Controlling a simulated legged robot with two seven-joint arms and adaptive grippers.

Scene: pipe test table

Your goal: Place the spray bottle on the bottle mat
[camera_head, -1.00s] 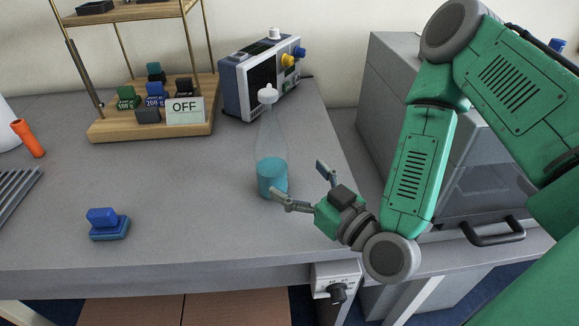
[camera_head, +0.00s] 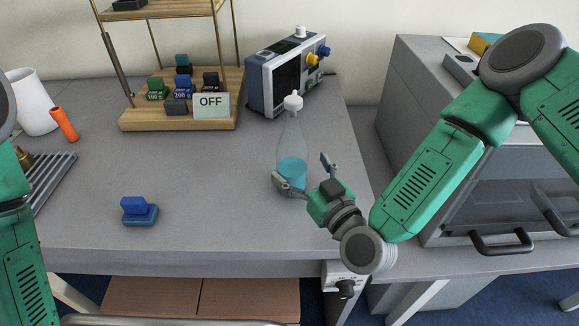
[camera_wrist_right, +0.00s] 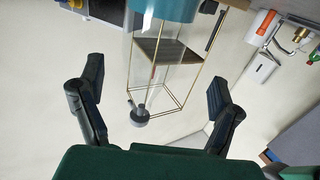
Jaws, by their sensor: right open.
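The clear spray bottle (camera_head: 292,172), with blue liquid and a white top, stands upright on the grey table. My right gripper (camera_head: 303,170) is open at its lower part, one finger in front of the liquid and the other to its right. In the right wrist view the bottle (camera_wrist_right: 165,10) appears upside down between the spread fingers (camera_wrist_right: 156,88); I see no grip on it. I cannot make out a bottle mat in any view. My left arm shows at the left edge, but its gripper is out of view.
A wooden stand (camera_head: 180,118) with weights and an "OFF" card (camera_head: 211,105) is at the back. An instrument (camera_head: 285,75) stands behind the bottle. A blue block (camera_head: 139,210), a grille (camera_head: 55,180) and an orange tube (camera_head: 64,124) are left. A grey cabinet (camera_head: 415,90) is right.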

